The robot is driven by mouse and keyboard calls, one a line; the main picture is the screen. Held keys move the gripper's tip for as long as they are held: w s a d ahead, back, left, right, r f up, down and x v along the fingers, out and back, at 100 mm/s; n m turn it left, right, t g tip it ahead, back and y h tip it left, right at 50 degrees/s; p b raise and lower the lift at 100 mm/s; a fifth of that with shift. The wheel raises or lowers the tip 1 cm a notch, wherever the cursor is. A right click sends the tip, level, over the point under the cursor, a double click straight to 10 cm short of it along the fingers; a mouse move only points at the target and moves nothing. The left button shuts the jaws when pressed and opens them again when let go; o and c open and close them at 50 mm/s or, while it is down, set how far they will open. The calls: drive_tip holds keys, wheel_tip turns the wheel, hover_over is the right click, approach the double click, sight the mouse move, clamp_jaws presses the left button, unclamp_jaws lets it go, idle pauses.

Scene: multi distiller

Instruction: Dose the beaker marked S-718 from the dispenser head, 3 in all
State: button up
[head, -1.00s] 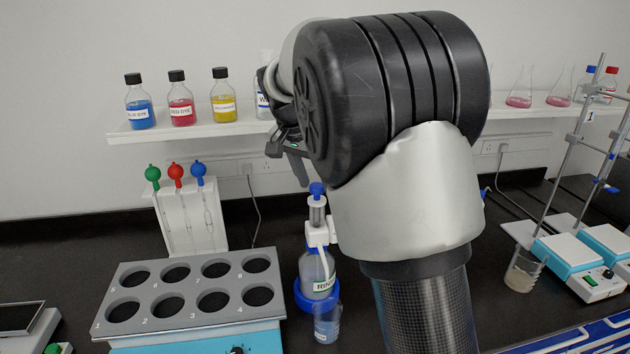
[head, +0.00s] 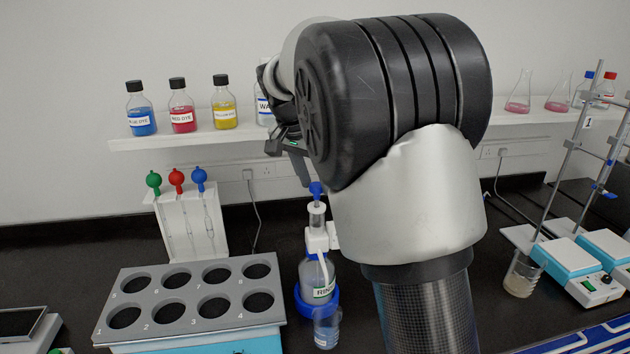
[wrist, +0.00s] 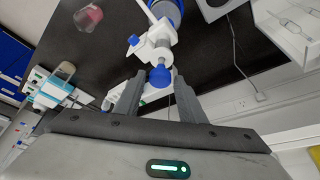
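The dispenser bottle (head: 318,282) stands upright on the bench with a blue plunger knob (head: 317,190) on top and a white head (head: 318,240). Its label is partly readable, starting "RIN". A small clear beaker (head: 327,330) with bluish liquid stands in front of it; its mark is too small to read. My gripper (head: 297,165) is close above the knob, partly hidden by my arm.
A grey rack (head: 195,303) with numbered empty holes stands left of the dispenser. Behind it is a pipette stand (head: 175,225). Dye bottles (head: 182,107) stand on the shelf. A beaker (head: 522,275) and hotplates (head: 568,262) are at right. The wrist view shows a vessel with reddish contents (wrist: 88,17).

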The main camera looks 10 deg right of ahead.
drive_tip(key=shift+o, duration=0.7)
drive_tip(key=v, duration=1.7)
drive_tip(key=shift+r+p, duration=0.2)
drive_tip(key=shift+p, duration=0.25)
